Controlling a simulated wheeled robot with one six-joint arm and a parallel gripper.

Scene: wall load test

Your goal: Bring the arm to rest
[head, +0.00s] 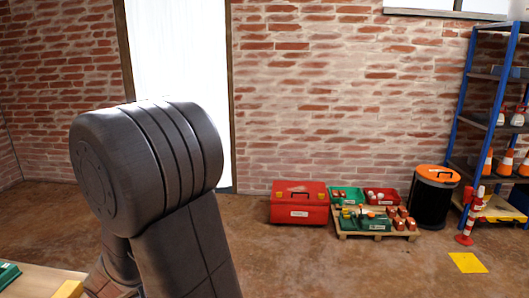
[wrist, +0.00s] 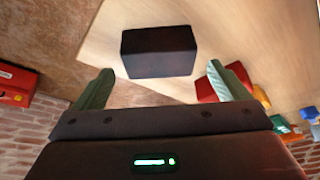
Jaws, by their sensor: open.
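My arm's dark grey links fill the left middle of the head view, in front of the wall and a bright opening. The gripper is outside that view. In the wrist view my gripper (wrist: 165,88) shows two green fingers spread wide apart, with nothing between them. A dark box (wrist: 160,51) lies beyond the fingertips on a pale wooden board (wrist: 105,40); it appears apart from the fingers. A red object (wrist: 222,80) is partly hidden behind the right finger.
A red toolbox (head: 299,203) and a pallet (head: 375,233) with green and red bins stand by the brick wall. A black bin with an orange lid (head: 434,197), a striped post (head: 471,217) and a blue shelf (head: 468,110) are at right. The middle floor is clear.

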